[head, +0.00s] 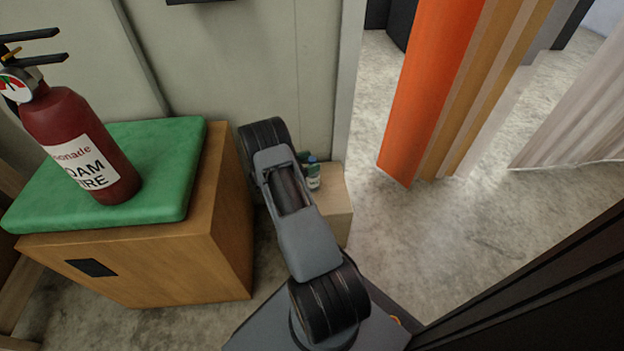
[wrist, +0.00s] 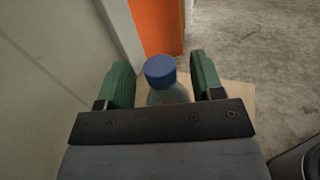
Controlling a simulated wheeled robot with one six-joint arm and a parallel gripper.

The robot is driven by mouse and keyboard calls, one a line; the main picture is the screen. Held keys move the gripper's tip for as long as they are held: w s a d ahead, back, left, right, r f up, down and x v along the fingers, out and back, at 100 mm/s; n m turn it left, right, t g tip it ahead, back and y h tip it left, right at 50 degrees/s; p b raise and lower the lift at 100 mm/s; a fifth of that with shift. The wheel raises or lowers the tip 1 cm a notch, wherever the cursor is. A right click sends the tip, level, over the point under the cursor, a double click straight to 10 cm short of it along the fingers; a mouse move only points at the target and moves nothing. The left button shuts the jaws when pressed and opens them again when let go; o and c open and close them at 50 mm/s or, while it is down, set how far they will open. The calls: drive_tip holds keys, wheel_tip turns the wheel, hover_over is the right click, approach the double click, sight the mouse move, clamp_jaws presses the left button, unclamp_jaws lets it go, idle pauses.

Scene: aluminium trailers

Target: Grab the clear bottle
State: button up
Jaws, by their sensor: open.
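The clear bottle (head: 314,175) with a blue cap stands on a small light wooden stand, beside my arm in the head view. In the wrist view the bottle (wrist: 168,82) shows its blue cap and clear shoulder between the two green fingers of my gripper (wrist: 163,84). The gripper is open, with a gap visible on each side of the cap. The lower part of the bottle is hidden behind the gripper body. In the head view my arm hides most of the gripper.
The small wooden stand (head: 335,205) is against the wall. A wooden cabinet (head: 150,262) with a green cushion (head: 165,165) and a red fire extinguisher (head: 75,140) stands to its left. An orange panel (head: 428,80) is at the back right. Concrete floor to the right is clear.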

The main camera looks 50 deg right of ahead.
drive_tip(key=shift+b+x, duration=0.3)
drive_tip(key=shift+x, duration=1.15)
drive_tip(key=shift+c, duration=0.4)
clamp_jaws()
